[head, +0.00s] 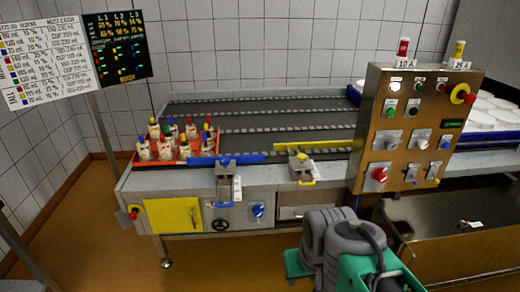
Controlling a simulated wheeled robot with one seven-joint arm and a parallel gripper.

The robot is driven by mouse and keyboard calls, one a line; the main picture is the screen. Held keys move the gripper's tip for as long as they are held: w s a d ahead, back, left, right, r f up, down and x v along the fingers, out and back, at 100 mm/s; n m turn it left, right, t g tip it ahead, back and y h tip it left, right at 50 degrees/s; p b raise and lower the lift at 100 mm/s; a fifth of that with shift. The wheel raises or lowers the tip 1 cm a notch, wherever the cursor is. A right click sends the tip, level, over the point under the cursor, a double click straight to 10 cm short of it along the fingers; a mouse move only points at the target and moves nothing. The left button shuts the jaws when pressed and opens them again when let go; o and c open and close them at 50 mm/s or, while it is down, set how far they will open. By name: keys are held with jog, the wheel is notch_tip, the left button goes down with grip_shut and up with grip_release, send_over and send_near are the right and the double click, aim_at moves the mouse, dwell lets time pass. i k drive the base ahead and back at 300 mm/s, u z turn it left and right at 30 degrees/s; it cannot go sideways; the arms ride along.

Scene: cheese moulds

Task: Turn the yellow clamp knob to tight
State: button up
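The yellow-marked clamp (300,167) stands at the front edge of the conveyor bench, right of the middle. It has a small yellow part on top (302,157) and a yellow piece at its lower front (307,183). Which of these is the knob, and how far it is turned, is too small to tell. A long yellow bar (315,145) lies behind the clamp. My grey arm links show at the bottom, in front of and below the clamp, apart from it in the picture. My gripper's fingers do not show.
A similar blue-marked clamp (226,168) with a blue bar stands left. An orange tray (178,161) holds several bottles. A steel control panel (413,130) with knobs and switches stands right. A steel basin (455,245) is at lower right. Floor (220,265) is clear at lower left.

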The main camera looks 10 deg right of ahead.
aim_at(301, 158)
jog(key=u, duration=0.35)
jog(key=i, duration=0.85)
jog(key=z, duration=0.55)
jog(key=i, duration=0.6)
jog(key=z, duration=0.45)
